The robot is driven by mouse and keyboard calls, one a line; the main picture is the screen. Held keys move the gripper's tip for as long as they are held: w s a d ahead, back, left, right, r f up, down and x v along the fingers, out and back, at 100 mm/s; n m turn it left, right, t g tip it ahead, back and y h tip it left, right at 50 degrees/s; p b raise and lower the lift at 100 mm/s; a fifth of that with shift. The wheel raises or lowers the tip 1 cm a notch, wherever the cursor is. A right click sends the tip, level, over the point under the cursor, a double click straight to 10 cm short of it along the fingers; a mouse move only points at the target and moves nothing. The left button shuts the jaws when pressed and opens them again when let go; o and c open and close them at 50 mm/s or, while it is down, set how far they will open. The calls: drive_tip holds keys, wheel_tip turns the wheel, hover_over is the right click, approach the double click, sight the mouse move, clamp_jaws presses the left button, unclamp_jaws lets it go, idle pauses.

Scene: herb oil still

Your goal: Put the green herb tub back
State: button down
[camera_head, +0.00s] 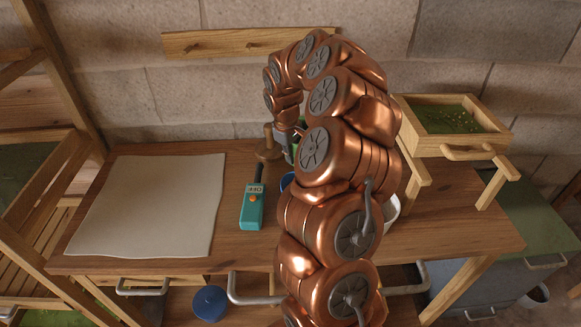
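My copper arm bends over the middle of the wooden bench. My gripper (285,142) points down near the back of the bench and is largely hidden by the arm, so its fingers cannot be made out. A small patch of green (299,150) shows right beside the gripper, between it and the arm. It may be part of the green herb tub, but most of it is hidden. I cannot tell whether the gripper touches or holds it.
A pale cloth (148,205) covers the bench's left side. A teal handheld meter (252,206) lies beside it, near a wooden stand (268,150). A raised wooden tray with a green bed (412,117) stands at right. A white container (392,211) is partly behind my arm.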

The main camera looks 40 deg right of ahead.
drive_tip(key=shift+f+p, duration=0.4)
drive_tip(key=shift+f, duration=1.9)
drive_tip(key=shift+f, duration=0.2)
drive_tip(key=c, duration=1.3)
unclamp_jaws()
drive_tip(key=shift+r, duration=0.1)
